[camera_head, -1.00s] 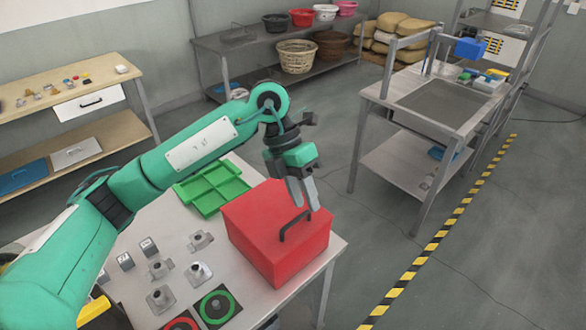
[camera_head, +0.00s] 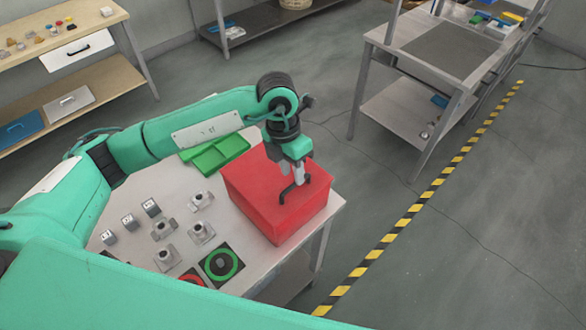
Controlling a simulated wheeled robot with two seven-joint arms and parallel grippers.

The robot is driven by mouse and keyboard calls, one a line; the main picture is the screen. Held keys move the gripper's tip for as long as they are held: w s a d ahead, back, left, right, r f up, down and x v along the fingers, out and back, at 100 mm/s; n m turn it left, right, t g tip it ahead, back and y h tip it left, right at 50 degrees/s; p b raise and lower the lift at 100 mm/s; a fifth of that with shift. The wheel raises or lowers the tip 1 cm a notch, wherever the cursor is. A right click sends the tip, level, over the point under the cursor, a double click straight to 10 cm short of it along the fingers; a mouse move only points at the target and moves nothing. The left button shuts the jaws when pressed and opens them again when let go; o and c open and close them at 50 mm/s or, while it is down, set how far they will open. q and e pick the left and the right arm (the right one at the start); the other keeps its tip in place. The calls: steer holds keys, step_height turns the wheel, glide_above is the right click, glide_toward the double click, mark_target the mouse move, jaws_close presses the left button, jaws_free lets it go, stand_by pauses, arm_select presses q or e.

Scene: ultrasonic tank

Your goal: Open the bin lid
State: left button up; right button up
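The red bin (camera_head: 262,205) stands on the near metal table, and its lid looks closed. A dark bar handle (camera_head: 290,192) sits on top of the lid. My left gripper (camera_head: 299,180) points down at the handle's far end, with its grey fingers at or touching the bar. The fingers overlap in this view, so I cannot tell whether they are closed on the handle. My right gripper is out of view.
The table (camera_head: 150,195) also holds a green divided tray (camera_head: 214,155), several small metal parts, and pads with a green ring (camera_head: 221,264) and a red ring. A green arm link of mine crosses the foreground. Floor is clear right of the table.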

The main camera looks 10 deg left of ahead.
arm_select(q)
steer(key=shift+s+d+f, duration=0.15)
steer(key=shift+d+f, duration=0.05)
steer(key=shift+f, duration=0.95)
jaws_close()
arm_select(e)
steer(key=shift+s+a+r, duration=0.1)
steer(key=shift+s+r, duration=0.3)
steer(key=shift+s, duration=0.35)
